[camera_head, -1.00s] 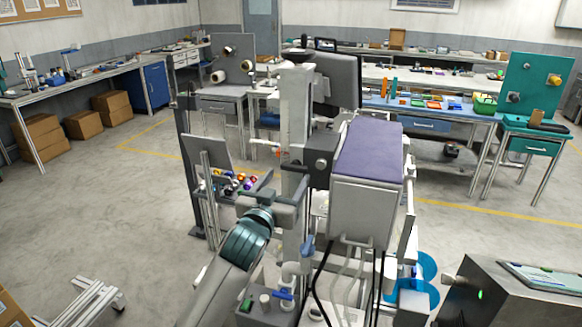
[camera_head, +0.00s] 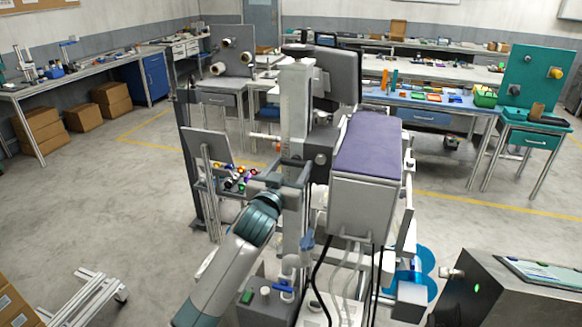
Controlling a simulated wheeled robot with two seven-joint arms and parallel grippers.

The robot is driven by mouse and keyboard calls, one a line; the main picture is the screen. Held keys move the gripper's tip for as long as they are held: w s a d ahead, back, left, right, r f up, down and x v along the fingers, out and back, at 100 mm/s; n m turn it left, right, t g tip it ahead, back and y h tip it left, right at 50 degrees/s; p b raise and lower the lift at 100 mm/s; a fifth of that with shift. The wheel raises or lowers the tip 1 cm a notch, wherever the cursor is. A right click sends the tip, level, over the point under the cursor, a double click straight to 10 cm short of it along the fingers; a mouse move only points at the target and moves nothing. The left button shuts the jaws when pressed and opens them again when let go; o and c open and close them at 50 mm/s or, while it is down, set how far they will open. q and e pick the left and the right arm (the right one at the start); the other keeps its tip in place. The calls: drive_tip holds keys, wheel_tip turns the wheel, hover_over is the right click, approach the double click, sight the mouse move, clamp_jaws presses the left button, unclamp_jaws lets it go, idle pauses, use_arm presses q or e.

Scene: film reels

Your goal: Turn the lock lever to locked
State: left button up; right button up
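A machine with a pale upright column (camera_head: 294,110) and a grey box with a purple top (camera_head: 368,148) stands in front of me. I cannot tell for sure which part is the lock lever. A small blue handle (camera_head: 307,241) sits low beside the column, and a white rod with an orange end (camera_head: 264,136) sticks out to its left. My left gripper (camera_head: 291,174) is at the column, above and left of the blue handle. Its fingers blend with the machine, so I cannot see whether they are open or what they touch. My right gripper is out of view.
A grey control box (camera_head: 264,310) with green and blue parts is below my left arm. A rack with coloured balls (camera_head: 240,178) stands left of the column. A dark console (camera_head: 505,295) is at the lower right. Open floor (camera_head: 110,210) lies to the left.

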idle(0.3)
use_arm(q)
drive_tip(key=shift+m, duration=0.4)
drive_tip(key=m+p, duration=0.1)
drive_tip(key=m, duration=0.2)
drive_tip(key=shift+d+r, duration=0.1)
drive_tip(key=m+p, duration=0.1)
drive_tip(key=m, duration=0.3)
drive_tip(key=m+p, duration=0.1)
drive_tip(key=m, duration=0.2)
drive_tip(key=shift+d+m, duration=0.1)
drive_tip(key=shift+m, duration=0.2)
drive_tip(key=m+p, duration=0.1)
drive_tip(key=m, duration=0.2)
drive_tip(key=shift+s+m+p, duration=0.1)
drive_tip(key=shift+m+p, duration=0.2)
drive_tip(key=shift+d+f+m+p, duration=0.1)
drive_tip(key=shift+f+m+p, duration=0.15)
drive_tip(key=shift+m, duration=0.5)
drive_tip(key=shift+f+m+p, duration=0.1)
drive_tip(key=shift+m+p, duration=0.1)
drive_tip(key=shift+m, duration=0.55)
